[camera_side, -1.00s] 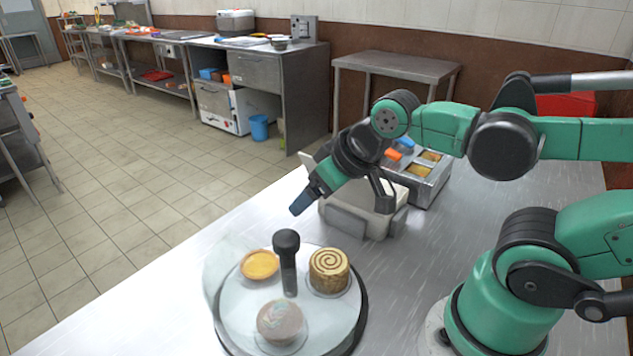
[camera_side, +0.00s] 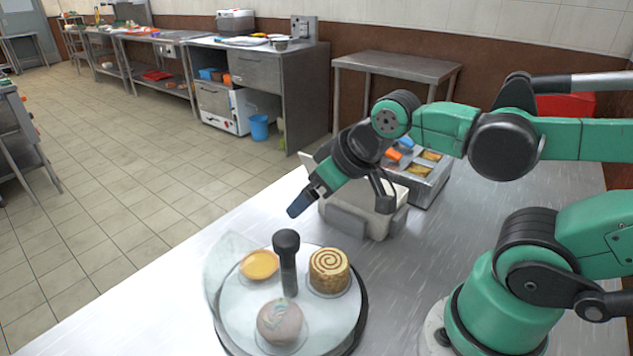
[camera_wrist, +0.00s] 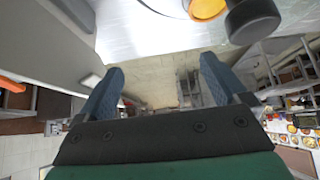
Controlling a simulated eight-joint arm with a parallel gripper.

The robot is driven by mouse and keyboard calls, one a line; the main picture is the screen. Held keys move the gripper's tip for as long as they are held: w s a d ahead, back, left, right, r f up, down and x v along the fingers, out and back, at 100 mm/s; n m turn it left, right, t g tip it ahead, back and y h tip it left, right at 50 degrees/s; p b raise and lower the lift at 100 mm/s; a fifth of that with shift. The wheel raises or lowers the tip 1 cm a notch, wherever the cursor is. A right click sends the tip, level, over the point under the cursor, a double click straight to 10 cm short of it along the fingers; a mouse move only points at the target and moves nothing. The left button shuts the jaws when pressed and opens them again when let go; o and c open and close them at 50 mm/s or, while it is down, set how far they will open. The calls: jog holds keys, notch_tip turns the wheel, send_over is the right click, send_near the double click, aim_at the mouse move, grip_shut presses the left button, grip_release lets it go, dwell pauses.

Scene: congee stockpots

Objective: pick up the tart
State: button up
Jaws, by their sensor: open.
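The tart (camera_side: 260,265), round with a yellow-orange filling, lies on a round glass-topped stand (camera_side: 318,331) at the back left of its plate. In the wrist view the tart (camera_wrist: 207,8) is partly cut off at the top edge. My gripper (camera_side: 298,206) is open and empty, above and behind the tart, apart from it. Its two blue-grey fingers (camera_wrist: 160,80) stand wide apart in the wrist view, with nothing between them.
A dark upright knob (camera_side: 287,262) rises beside the tart. A spiral-topped cake (camera_side: 329,271) and a pale round bun (camera_side: 279,322) share the stand. A curved clear cover (camera_side: 217,262) is at its left. A light box (camera_side: 362,208) and a metal container (camera_side: 425,180) stand behind.

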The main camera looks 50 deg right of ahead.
notch_tip(320, 180, up, 5)
jog(key=n+g, duration=0.6)
jog(key=n, duration=0.1)
send_over(260, 263)
jog(key=shift+y, duration=0.4)
jog(key=f, duration=0.9)
jog(key=shift+s+d+f, duration=0.15)
jog(key=shift+s+f, duration=0.15)
jog(key=shift+f, duration=0.05)
jog(key=shift+w+f, duration=0.15)
jog(key=shift+f, duration=1.35)
jog(key=shift+w+f, duration=0.1)
jog(key=shift+f, duration=1.4)
jog(key=c, duration=1.1)
